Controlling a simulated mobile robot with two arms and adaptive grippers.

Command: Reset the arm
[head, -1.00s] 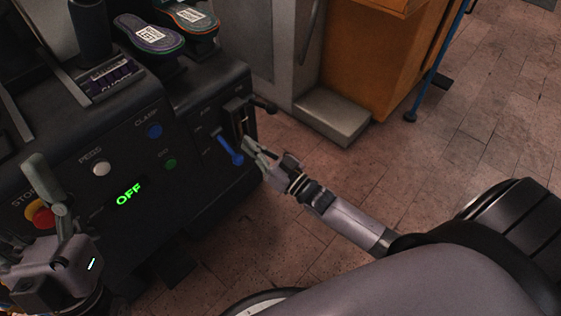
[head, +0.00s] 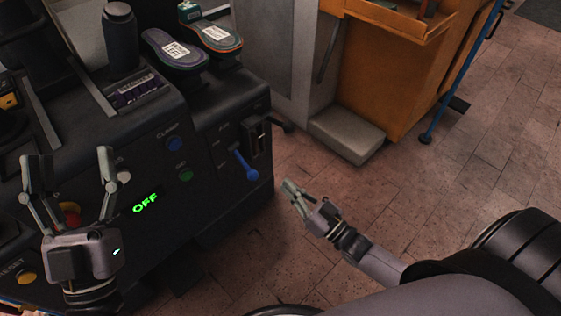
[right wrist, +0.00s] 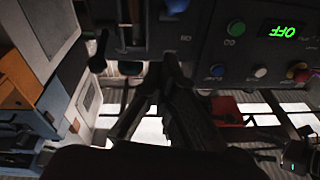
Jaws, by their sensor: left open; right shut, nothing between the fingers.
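My right gripper (head: 290,190) is shut and empty in the head view, over the floor to the right of the machine's front panel (head: 225,200). It is apart from the blue-handled lever (head: 243,165), which points down and to the right. In the right wrist view the shut fingers (right wrist: 168,75) point toward the dark panel. My left gripper (head: 68,175) is open and empty at the left of the head view, in front of the panel. It partly hides a red button (head: 70,210).
The panel has a blue button (head: 173,143), a green button (head: 185,175) and a lit green OFF display (head: 145,203). Two soles (head: 175,50) rest on top of the machine. An orange cabinet (head: 390,70) and a grey step (head: 347,135) stand behind.

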